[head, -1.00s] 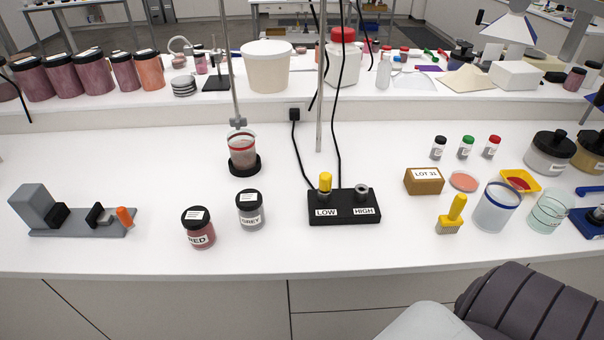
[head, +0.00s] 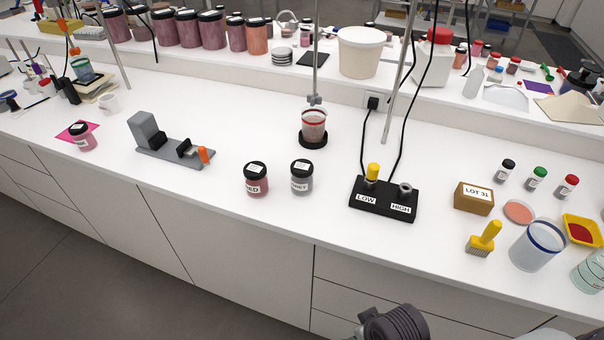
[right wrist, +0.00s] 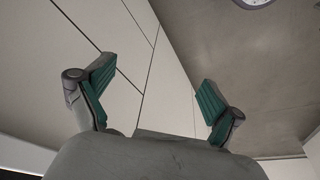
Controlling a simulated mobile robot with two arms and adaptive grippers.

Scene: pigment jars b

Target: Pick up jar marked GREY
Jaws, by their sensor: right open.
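The jar marked GREY (head: 301,178) stands upright on the white bench in the head view, with a black lid and a grey body. The jar marked RED (head: 256,180) stands just left of it, with a small gap between them. My right gripper (right wrist: 155,95) shows in the right wrist view with its two green-padded fingers wide apart and nothing between them. It faces cabinet fronts and floor, away from the jars. My left gripper is not in any view.
A black block (head: 383,199) marked LOW and HIGH stands right of the GREY jar. A ringed jar on a stand (head: 313,128) is behind it. A grey fixture (head: 170,145) with an orange tip is to the left. The bench in front of the jars is clear.

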